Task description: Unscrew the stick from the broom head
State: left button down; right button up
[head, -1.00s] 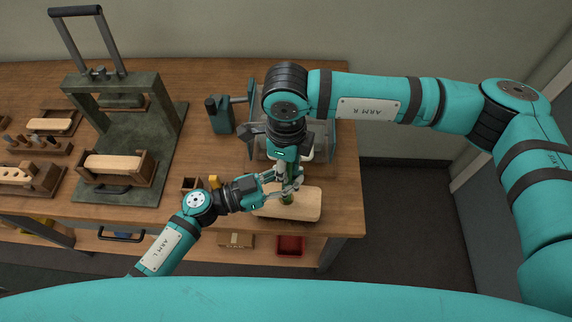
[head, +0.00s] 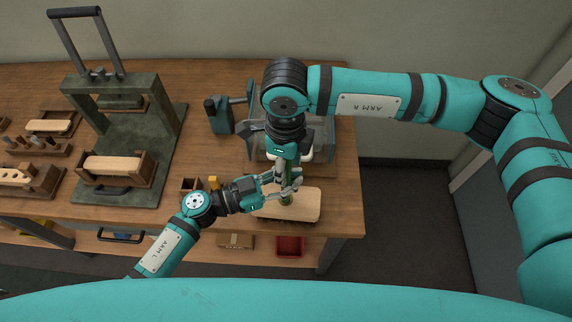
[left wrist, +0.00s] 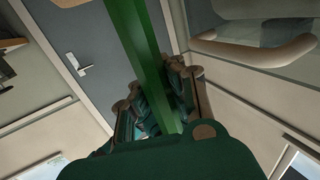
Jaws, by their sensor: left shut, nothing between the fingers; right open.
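The broom head (head: 308,205) is a pale wooden block lying near the front right edge of the bench. The green stick (head: 287,198) stands up from it and looks upright. My right gripper (head: 288,182) is open, pointing down around the upper part of the stick. My left gripper (head: 280,193) comes in from the left, low beside the stick; it is shut with nothing held. In the left wrist view the green stick (left wrist: 147,65) runs close past the dark fingers. The joint between stick and head is partly hidden by the fingers.
A dark press frame (head: 165,125) with a long handle stands at the left, with a wooden block (head: 113,163) in a holder. A clear-walled box (head: 318,140) is behind my right gripper. A red bin (head: 290,246) is below the bench edge.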

jog(key=shift+o, duration=0.3)
notch_tip(320, 180, up, 4)
jog(key=shift+f, duration=0.15)
jog(key=m, duration=0.1)
jog(key=r+m, duration=0.1)
jog(key=m, duration=0.2)
jog(key=shift+r+m, duration=0.25)
jog(key=shift+m, duration=0.15)
notch_tip(320, 180, up, 2)
jog(key=m, duration=0.6)
jog(key=shift+a, duration=0.1)
jog(key=m, duration=0.2)
jog(key=r+m, duration=0.1)
jog(key=m, duration=0.1)
jog(key=shift+r+m, duration=0.2)
jog(key=shift+m, duration=0.1)
jog(key=m, duration=0.2)
jog(key=r+m, duration=0.1)
jog(key=m, duration=0.3)
jog(key=shift+s+r, duration=0.1)
jog(key=shift+r, duration=0.25)
notch_tip(320, 180, down, 12)
grip_shut()
